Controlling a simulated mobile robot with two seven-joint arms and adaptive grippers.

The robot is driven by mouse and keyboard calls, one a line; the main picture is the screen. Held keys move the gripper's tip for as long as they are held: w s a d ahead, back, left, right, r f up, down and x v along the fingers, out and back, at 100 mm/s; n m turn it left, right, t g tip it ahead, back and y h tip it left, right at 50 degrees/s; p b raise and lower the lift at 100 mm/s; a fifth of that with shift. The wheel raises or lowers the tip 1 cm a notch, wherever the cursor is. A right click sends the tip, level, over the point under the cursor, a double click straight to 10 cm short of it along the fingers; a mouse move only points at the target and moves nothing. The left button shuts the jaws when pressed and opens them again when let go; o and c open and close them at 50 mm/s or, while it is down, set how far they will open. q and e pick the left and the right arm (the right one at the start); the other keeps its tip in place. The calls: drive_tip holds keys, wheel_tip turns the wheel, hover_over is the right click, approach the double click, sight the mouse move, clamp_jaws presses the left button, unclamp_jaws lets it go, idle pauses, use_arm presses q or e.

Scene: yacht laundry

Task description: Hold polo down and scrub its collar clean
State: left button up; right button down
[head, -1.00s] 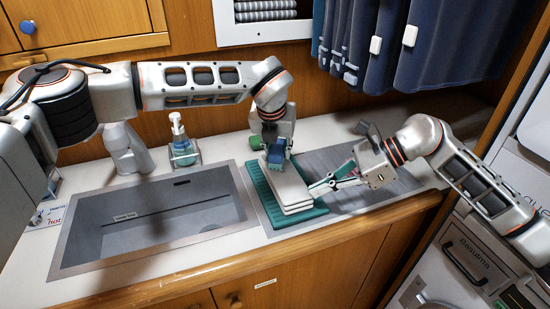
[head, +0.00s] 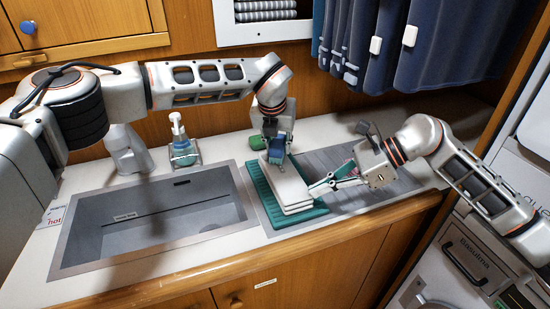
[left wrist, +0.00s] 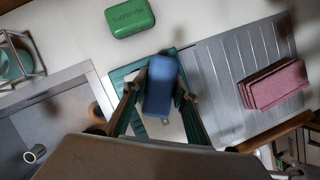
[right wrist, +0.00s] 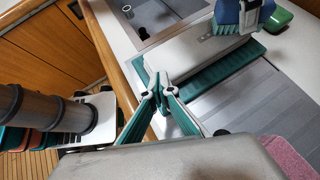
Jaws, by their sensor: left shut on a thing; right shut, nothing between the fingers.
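The polo (head: 290,186) is a folded white stack lying on a green ribbed board (head: 258,187) at the sink's right. My left gripper (head: 276,150) points down over the polo's far end, shut on a blue brush (left wrist: 160,86). The collar is hidden under the brush and gripper.
The empty sink (head: 150,225) lies left. A soap dispenser (head: 180,145) stands behind it. A green soap block (left wrist: 129,17) sits behind the board. A folded pink cloth (left wrist: 273,85) lies on the grey drainer (left wrist: 215,65) at right. Blue garments (head: 400,45) hang above.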

use_arm(q)
drive_tip(key=shift+s+f, duration=0.15)
drive_tip(key=shift+s, duration=0.9)
drive_tip(key=shift+s, duration=0.1)
drive_tip(key=shift+s, duration=0.3)
drive_tip(key=shift+w, duration=1.05)
drive_tip(key=shift+w, duration=0.1)
drive_tip(key=shift+w, duration=0.3)
drive_tip(key=shift+s+f, duration=0.15)
drive_tip(key=shift+s, duration=1)
